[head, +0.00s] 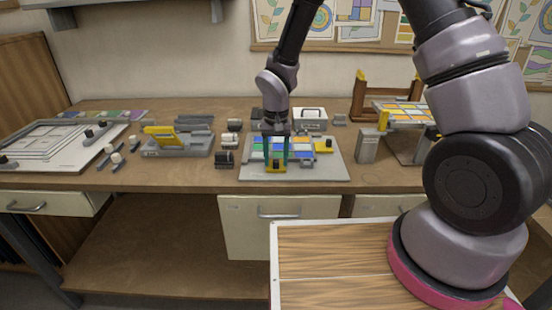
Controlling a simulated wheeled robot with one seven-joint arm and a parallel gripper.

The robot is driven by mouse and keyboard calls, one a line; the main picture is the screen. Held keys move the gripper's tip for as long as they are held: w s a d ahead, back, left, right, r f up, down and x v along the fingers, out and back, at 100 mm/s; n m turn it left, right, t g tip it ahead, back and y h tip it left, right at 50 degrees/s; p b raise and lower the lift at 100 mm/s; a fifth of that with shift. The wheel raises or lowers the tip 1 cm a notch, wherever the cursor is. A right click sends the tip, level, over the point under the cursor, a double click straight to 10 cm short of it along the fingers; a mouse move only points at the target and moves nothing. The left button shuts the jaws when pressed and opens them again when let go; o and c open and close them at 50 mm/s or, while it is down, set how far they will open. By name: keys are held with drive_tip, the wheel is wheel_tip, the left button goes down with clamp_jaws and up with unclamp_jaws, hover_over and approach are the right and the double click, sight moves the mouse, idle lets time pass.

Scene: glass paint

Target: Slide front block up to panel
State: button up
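A panel of blue, green, white and yellow pieces (257,148) lies on a light grey board (333,173) on the bench. The front block (275,167), yellow with a dark knob, is on the board at the panel's front side. My gripper (276,160) points down over the panel, its two dark teal fingers apart, with the tips at the left and right of the front block. I cannot tell whether they touch it. The gripper partly covers the panel, and any gap between block and panel is too small to judge.
Another yellow block (324,147) sits at the panel's right, with a grey piece (306,162) near it. A grey fixture with a yellow bar (175,143) and small dark and white parts (225,158) stand left.

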sight(276, 160)
wheel_tip(276, 160, up, 11)
idle(0.6)
